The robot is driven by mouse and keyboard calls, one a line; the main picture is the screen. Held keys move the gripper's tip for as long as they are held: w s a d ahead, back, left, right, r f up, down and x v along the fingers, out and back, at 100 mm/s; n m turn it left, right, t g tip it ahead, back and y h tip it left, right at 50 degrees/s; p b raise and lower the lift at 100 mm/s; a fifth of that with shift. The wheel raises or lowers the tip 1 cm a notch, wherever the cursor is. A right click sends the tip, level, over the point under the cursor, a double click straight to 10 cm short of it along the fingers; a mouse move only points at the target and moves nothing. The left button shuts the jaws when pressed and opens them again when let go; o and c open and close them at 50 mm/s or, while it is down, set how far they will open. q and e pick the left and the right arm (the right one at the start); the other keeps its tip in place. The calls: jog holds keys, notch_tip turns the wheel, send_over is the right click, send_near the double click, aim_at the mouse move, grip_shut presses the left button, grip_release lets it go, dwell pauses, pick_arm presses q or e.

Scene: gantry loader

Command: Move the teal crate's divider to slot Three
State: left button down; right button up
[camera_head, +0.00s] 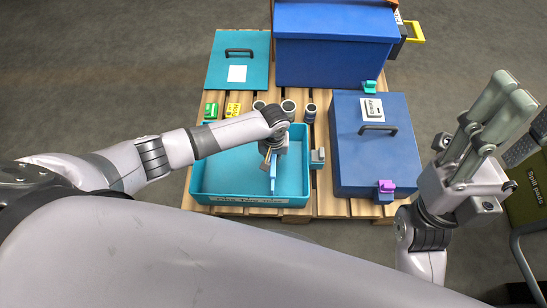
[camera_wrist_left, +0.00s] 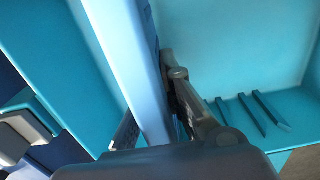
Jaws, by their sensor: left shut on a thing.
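The teal crate (camera_head: 197,186) stands open at the front of the pallet, with a pale label strip on its near wall whose words I cannot read surely. The light blue divider (camera_head: 273,183) is upright inside it, right of the middle. My left gripper (camera_head: 271,163) is shut on the divider's upper edge from above. In the left wrist view the divider (camera_wrist_left: 135,60) runs between the fingers, and several dark slot lines (camera_wrist_left: 262,110) show to its right. The divider's lower edge and its slot are hidden. My right gripper (camera_head: 512,92) is raised at the right, its fingers pointing up, away from the crate.
A teal lid (camera_head: 225,72) lies behind the crate. Several small cans (camera_head: 288,106) stand behind the crate.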

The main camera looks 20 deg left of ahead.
pick_arm(q)
jog(key=shift+f, duration=0.25)
jog(key=shift+f+b, duration=1)
jog(key=shift+f, duration=0.65)
jog(key=shift+f+b, duration=0.4)
jog(key=shift+f, duration=0.35)
jog(key=c, duration=1.8)
grip_release()
jog(key=shift+o, duration=0.7)
jog(key=shift+o, duration=0.5)
jog(key=o, duration=1.5)
